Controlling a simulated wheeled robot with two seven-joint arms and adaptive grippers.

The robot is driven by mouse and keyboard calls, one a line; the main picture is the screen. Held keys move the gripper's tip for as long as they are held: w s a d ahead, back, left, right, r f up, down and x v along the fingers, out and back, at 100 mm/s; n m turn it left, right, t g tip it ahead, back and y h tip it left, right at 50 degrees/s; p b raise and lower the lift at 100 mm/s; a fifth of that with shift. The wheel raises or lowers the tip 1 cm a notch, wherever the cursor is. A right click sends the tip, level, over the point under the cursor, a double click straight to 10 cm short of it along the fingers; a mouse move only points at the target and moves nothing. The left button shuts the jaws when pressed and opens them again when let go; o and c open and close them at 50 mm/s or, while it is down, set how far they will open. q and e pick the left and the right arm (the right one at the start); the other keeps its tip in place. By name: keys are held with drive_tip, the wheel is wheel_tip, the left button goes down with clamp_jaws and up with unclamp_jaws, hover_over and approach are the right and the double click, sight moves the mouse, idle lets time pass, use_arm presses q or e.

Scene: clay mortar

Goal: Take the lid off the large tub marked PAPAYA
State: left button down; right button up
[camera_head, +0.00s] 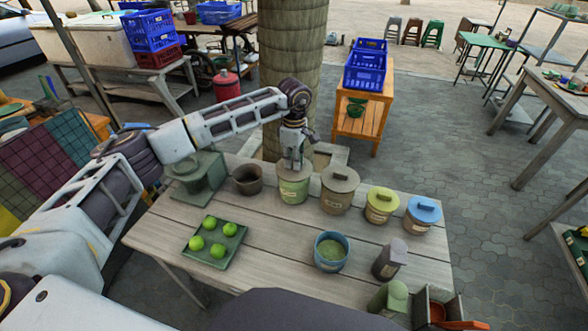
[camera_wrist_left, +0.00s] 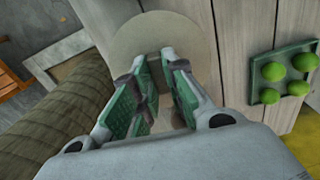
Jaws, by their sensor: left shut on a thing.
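A green tub with a pale label (camera_head: 293,190) stands near the back of the table, its label too small to read. My left gripper (camera_head: 294,163) comes down over it from above. In the left wrist view, the gripper (camera_wrist_left: 160,105) is shut on the handle of a round grey-beige lid (camera_wrist_left: 140,38), with green pads on both sides of the handle. I cannot tell whether the lid is raised from the rim. Beside it stand a brownish lidded tub (camera_head: 338,197), a yellow-lidded tub (camera_head: 380,208) and a blue-lidded tub (camera_head: 421,217). My right gripper is out of view.
A dark pot (camera_head: 247,180) and a green stand (camera_head: 196,178) are left of the green tub. A green tray (camera_head: 199,253) with several green fruits, a blue-rimmed bowl (camera_head: 331,262) and a dark canister (camera_head: 385,267) lie nearer. The table's front middle is fairly clear.

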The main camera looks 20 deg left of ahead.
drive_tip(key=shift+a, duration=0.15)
use_arm(q)
drive_tip(key=shift+r, duration=0.15)
wheel_tip(320, 180, up, 10)
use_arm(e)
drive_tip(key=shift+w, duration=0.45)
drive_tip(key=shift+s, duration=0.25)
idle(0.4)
use_arm(q)
drive_tip(key=shift+d+f, duration=0.1)
drive_tip(key=shift+f, duration=0.1)
